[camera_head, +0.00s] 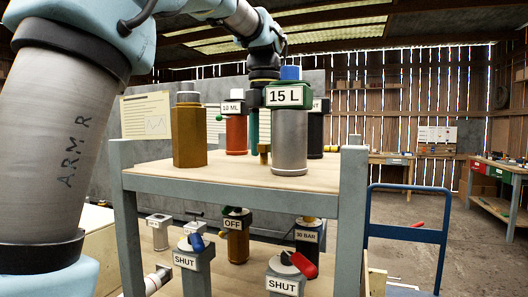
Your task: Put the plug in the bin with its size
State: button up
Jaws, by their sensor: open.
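My gripper (264,95) reaches down over the top shelf, partly hidden behind a grey cylinder (290,140) labelled "15 L" with a green collar. Its jaws are open as far as they show; the fingertips are mostly hidden. A small brass piece (264,154) stands on the shelf left of the "15 L" cylinder, below the gripper. A larger brass hexagonal body (189,137) with a grey top stands upright at the shelf's left. I cannot tell which of these, if either, is the plug. No bin with a readable size shows.
The wooden top shelf (225,178) also holds a red cylinder (236,134) labelled "10 ML" and a dark cylinder (316,132). Labelled valves, "SHUT" (193,266) among them, stand below. A blue trolley handle (408,233) stands right. Coloured drawers or boxes (490,168) sit on the far-right bench.

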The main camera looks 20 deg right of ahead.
grip_shut()
dwell(0.6)
